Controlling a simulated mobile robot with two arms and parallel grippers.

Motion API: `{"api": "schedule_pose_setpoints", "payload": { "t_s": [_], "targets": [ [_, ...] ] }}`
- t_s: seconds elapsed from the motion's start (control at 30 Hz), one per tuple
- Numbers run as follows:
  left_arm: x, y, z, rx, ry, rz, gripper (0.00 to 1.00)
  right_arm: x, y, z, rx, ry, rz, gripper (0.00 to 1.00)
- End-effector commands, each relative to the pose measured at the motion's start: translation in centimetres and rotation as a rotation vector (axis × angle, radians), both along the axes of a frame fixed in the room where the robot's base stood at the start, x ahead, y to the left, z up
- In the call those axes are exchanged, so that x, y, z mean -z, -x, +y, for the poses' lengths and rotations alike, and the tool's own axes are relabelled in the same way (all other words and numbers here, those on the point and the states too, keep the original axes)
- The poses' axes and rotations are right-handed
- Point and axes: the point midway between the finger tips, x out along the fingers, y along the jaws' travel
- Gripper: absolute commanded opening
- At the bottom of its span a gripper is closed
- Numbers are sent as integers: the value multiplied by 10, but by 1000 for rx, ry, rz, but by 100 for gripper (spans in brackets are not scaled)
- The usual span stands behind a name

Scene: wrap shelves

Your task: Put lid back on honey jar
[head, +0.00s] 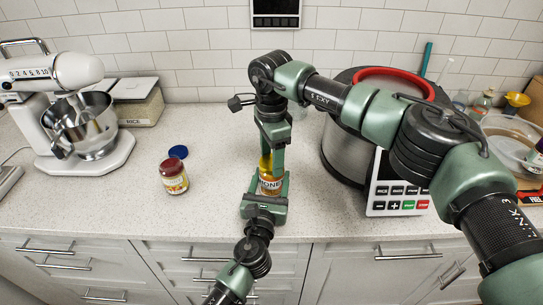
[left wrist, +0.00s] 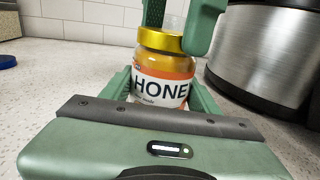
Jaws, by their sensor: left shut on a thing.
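The honey jar (head: 270,183) stands on the counter, upright, with a white label; it also shows in the left wrist view (left wrist: 162,88). Its gold lid (left wrist: 163,41) shows at the top of the jar and looks level; I cannot tell whether it is fully seated. My left gripper (head: 265,197) is shut around the jar's lower body, coming from the front. My right gripper (head: 271,165) reaches down from above, its fingers around the lid. In the left wrist view one finger is behind the lid and one at its right edge; whether they press on it cannot be told.
A red-lidded jar (head: 174,176) and a blue lid (head: 178,152) lie left of the honey jar. A stand mixer (head: 70,120) is at far left. A steel cooker (head: 345,145) stands close on the right. The counter between the mixer and the cooker is mostly clear.

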Motion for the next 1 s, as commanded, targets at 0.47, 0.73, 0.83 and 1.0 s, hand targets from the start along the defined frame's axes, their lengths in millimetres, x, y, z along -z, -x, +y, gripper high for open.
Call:
{"api": "schedule_pose_setpoints", "payload": {
  "t_s": [0.47, 0.73, 0.83, 1.0],
  "targets": [
    [0, 0, 0, 1, 0, 0, 0, 0, -1, 0, 733, 0, -3, 10],
    [0, 0, -1, 1, 0, 0, 0, 1, -1, 0, 1290, -1, -2, 10],
    [0, 0, -1, 1, 0, 0, 0, 1, -1, 0, 1276, -1, -2, 10],
    [0, 0, -1, 1, 0, 0, 0, 1, -1, 0, 1274, -1, -2, 81]
  ]
}}
